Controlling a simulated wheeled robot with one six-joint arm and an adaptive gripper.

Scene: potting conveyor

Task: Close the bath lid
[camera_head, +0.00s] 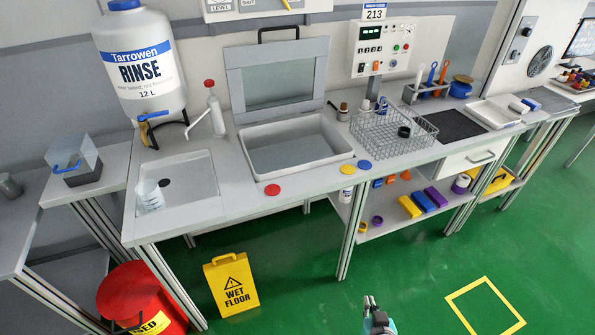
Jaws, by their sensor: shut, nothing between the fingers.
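The bath (250,157) is a grey rectangular basin set in the bench, left of the wire basket. Its lid (232,82) stands raised behind it, nearly upright, hinged at the back edge. The lid has a grey frame, a clear window and a dark handle (279,30) at its top edge. The bath lies open below it. My gripper (370,303) is at the bottom of the view, over the green floor, well in front of and below the bench. It is shut and empty, apart from the lid.
A wire basket (392,138) stands right of the bath. A dispenser bottle (216,115) and a large rinse tank (140,70) stand left. Colored discs (272,190) lie along the front edge. A yellow wet-floor sign (231,285) stands on the floor. The floor around my gripper is clear.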

